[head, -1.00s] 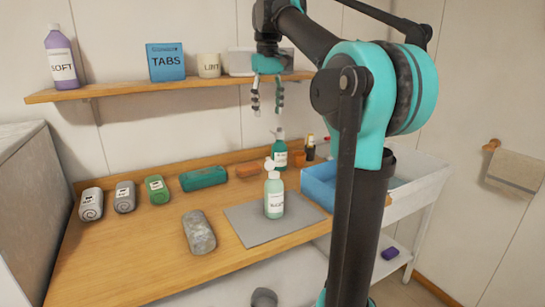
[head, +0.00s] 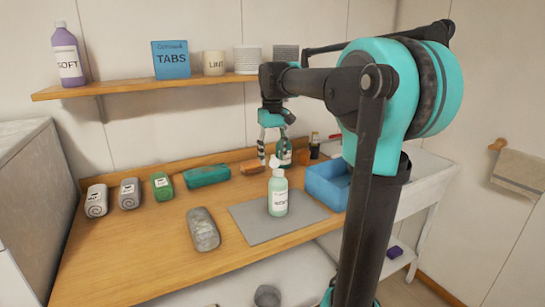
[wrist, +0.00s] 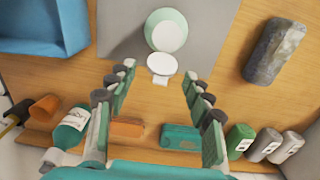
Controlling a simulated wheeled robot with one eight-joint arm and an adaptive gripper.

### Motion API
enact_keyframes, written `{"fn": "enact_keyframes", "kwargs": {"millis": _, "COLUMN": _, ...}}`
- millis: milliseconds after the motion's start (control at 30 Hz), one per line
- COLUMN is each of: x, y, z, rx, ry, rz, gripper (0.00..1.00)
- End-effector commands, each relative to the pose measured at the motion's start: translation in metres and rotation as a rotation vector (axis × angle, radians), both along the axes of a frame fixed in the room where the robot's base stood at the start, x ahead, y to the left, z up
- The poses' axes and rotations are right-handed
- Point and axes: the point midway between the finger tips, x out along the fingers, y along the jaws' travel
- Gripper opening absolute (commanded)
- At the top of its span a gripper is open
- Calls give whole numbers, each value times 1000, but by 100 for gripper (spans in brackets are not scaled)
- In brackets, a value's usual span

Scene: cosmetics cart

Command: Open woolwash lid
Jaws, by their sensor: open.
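A pale green bottle (head: 278,194) stands upright on a grey mat (head: 247,229); its label is too small to read for sure. A white lid piece (head: 274,163) shows at its top. In the wrist view the bottle (wrist: 166,28) is seen from above, with the round white lid (wrist: 162,63) at its near side, just ahead of my fingertips. I cannot tell how far the lid is raised. My gripper (head: 274,152) is open and empty, pointing down above and behind the bottle. It also shows in the wrist view (wrist: 157,76), with the lid between the lines of its fingers.
A blue bin (head: 327,185) is to the right. A grey roll (head: 202,229) lies left of the mat. Several rolls line the back left. The shelf (head: 190,82) hangs above.

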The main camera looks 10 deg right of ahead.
Motion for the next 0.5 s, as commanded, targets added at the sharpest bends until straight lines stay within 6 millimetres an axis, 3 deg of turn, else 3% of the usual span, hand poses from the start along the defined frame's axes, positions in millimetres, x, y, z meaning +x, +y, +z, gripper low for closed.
{"fn": "enact_keyframes", "kwargs": {"millis": 367, "x": 0, "y": 0, "z": -6, "rx": 0, "ry": 0, "rz": 0, "gripper": 51}}
{"fn": "enact_keyframes", "kwargs": {"millis": 500, "x": 0, "y": 0, "z": -6, "rx": 0, "ry": 0, "rz": 0, "gripper": 35}}
